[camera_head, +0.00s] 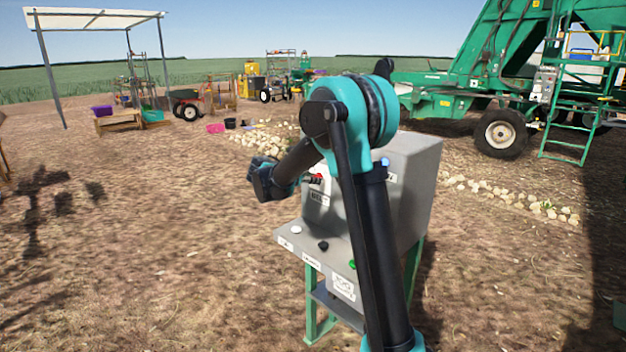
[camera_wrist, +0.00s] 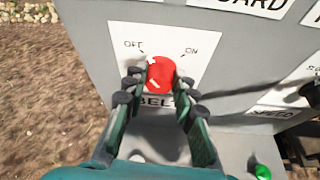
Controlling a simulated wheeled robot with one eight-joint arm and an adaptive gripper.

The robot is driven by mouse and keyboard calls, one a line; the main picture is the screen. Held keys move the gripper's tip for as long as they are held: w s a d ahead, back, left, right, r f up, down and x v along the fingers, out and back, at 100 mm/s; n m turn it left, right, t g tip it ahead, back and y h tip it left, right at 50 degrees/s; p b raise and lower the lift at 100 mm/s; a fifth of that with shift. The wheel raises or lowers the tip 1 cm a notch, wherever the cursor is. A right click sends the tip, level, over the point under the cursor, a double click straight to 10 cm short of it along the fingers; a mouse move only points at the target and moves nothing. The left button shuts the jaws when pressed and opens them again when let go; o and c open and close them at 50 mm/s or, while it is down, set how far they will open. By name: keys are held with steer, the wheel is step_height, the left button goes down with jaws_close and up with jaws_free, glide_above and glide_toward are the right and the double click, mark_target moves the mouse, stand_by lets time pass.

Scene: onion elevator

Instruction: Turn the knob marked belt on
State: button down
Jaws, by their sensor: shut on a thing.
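The red belt knob (camera_wrist: 161,74) is on a white plate (camera_wrist: 172,42) on the grey control box, between the OFF mark at its upper left and the ON mark at its upper right. The BELT label below it is partly hidden by my fingers. My gripper (camera_wrist: 159,88) is shut on the knob, one finger on each side. White marks show on the knob's left and lower face. In the head view a bit of the red knob (camera_head: 317,177) shows beside my gripper, and my arm hides part of the box.
The grey control box (camera_head: 418,180) stands on green legs. Its sloped ledge has a white button (camera_head: 296,230), a black knob (camera_head: 323,246) and a green button (camera_head: 352,264). A speed label (camera_wrist: 272,113) is right of the belt plate. Bare ground lies left; a green machine (camera_head: 440,95) stands behind.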

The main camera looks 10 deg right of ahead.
steer(key=shift+s+d+f+m+t+y, duration=0.15)
steer(key=shift+m+t, duration=0.95)
steer(key=shift+m, duration=0.95)
steer(key=shift+s+f+m+t+y, duration=0.1)
steer(key=shift+f+m+t+y, duration=0.1)
steer(key=shift+m+t, duration=1.4)
steer(key=shift+s+d+f+m+t+y, duration=0.15)
steer(key=shift+m+t, duration=0.45)
steer(key=shift+m, duration=1.95)
steer(key=c, duration=1.2)
jaws_free()
steer(key=shift+a, duration=0.15)
